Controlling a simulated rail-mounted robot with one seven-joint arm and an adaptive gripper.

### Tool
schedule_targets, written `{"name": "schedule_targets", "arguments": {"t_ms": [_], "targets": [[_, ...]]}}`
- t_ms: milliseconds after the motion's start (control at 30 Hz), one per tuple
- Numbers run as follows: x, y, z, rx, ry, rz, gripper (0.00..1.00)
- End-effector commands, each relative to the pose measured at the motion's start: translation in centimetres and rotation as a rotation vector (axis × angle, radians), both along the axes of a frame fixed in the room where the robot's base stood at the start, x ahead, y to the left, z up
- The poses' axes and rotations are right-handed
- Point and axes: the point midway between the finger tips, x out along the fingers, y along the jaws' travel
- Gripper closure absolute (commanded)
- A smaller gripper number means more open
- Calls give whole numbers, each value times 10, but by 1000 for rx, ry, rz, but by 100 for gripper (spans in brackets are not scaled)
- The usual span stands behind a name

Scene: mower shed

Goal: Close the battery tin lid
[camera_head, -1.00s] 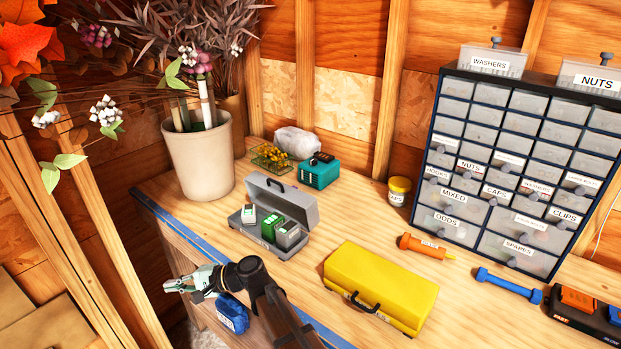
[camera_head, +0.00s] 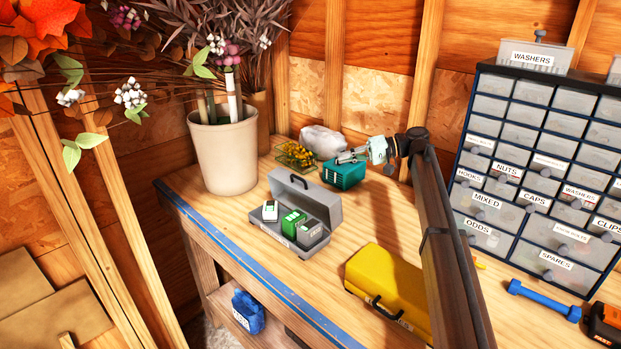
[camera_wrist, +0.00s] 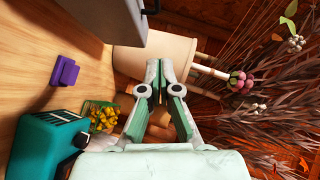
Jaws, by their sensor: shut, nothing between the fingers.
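The grey battery tin (camera_head: 262,232) sits on the workbench with several batteries or small packs inside. Its lid (camera_head: 322,207) stands open, tilted up at the back, with a dark handle on its upper edge. In the wrist view a grey surface, apparently the lid (camera_wrist: 105,15), fills part of the top left. My gripper (camera_head: 343,158) is beyond the lid, over the teal box, fingers pointing left. It is apart from the lid. The wrist view shows the fingertips (camera_wrist: 160,67) together with nothing held.
The teal box (camera_head: 343,174), a wire basket of yellow items (camera_head: 296,155) and a pale bag (camera_head: 323,140) stand behind the tin. A purple object (camera_wrist: 65,71) lies near the lid. A plant pot (camera_head: 225,155) stands left, a yellow box (camera_head: 385,290) right.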

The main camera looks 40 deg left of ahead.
Motion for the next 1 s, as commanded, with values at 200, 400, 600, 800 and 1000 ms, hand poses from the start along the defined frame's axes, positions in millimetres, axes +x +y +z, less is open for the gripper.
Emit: {"name": "schedule_targets", "arguments": {"t_ms": [200,400,600,800,1000], "targets": [[-3,7,-2,-1,-10,4,100],[-23,32,-9,-2,-7,4,100],[-47,63,-18,-3,-8,3,100],[-73,73,-28,-2,-8,3,100],[-88,76,-36,-2,-7,0,100]]}}
